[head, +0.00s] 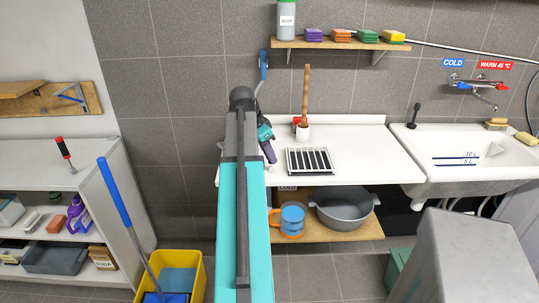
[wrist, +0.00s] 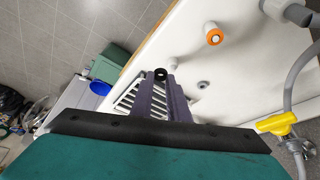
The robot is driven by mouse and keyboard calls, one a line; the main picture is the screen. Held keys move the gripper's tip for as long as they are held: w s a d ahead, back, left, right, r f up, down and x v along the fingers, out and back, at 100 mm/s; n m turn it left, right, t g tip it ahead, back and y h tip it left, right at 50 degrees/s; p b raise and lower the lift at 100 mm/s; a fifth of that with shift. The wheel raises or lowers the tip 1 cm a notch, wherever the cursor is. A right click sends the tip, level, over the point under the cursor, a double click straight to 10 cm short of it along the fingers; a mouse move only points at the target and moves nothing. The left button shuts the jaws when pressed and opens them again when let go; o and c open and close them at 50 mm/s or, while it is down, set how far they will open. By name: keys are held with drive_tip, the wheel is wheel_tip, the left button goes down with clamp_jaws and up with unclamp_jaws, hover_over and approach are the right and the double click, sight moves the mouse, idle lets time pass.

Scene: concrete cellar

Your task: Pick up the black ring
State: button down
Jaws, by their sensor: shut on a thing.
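A small black ring (wrist: 161,74) shows at the tips of my gripper (wrist: 162,83) in the wrist view, over the white counter. The two purple-grey fingers are closed together on it. In the head view my gripper (head: 269,152) is partly hidden behind my own arm, above the left part of the white counter (head: 355,145). I cannot make out the ring in the head view.
A slatted black-and-white rack (head: 310,161) lies on the counter right of my gripper. A wooden-handled tool (head: 306,95) stands behind it. A shelf (head: 340,44) with sponges hangs above, and a sink (head: 465,155) is at the right.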

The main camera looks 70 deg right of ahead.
drive_tip(key=s+a+r+b, duration=0.1)
drive_tip(key=s+a, duration=0.4)
drive_tip(key=a, duration=0.7)
drive_tip(key=shift+a+r+b, duration=0.15)
drive_tip(key=shift+a+b, duration=0.05)
drive_tip(key=shift+b, duration=0.25)
drive_tip(key=w+a+r+n+t, duration=0.1)
drive_tip(key=w+a+n, duration=0.35)
drive_tip(key=w, duration=0.75)
drive_tip(key=w+a+r+n+t, duration=0.1)
drive_tip(key=w+a+n+t, duration=0.15)
drive_tip(key=w+a, duration=0.6)
drive_tip(key=w+a+r+n+t, duration=0.1)
drive_tip(key=w+a+r+n, duration=0.3)
drive_tip(key=w, duration=1)
drive_tip(key=w+a+n+t, duration=0.1)
drive_tip(key=w+a+n, duration=0.2)
drive_tip(key=w+a, duration=0.3)
drive_tip(key=w+a+r+n+y, duration=0.1)
drive_tip(key=w+a+n, duration=0.3)
drive_tip(key=a, duration=1.3)
drive_tip(key=w+a+n+t+y, duration=0.1)
drive_tip(key=w+a+n, duration=0.3)
drive_tip(key=w+a, duration=0.4)
drive_tip(key=a, duration=0.4)
drive_tip(key=shift+r+t, duration=0.35)
drive_tip(key=shift+r, duration=0.05)
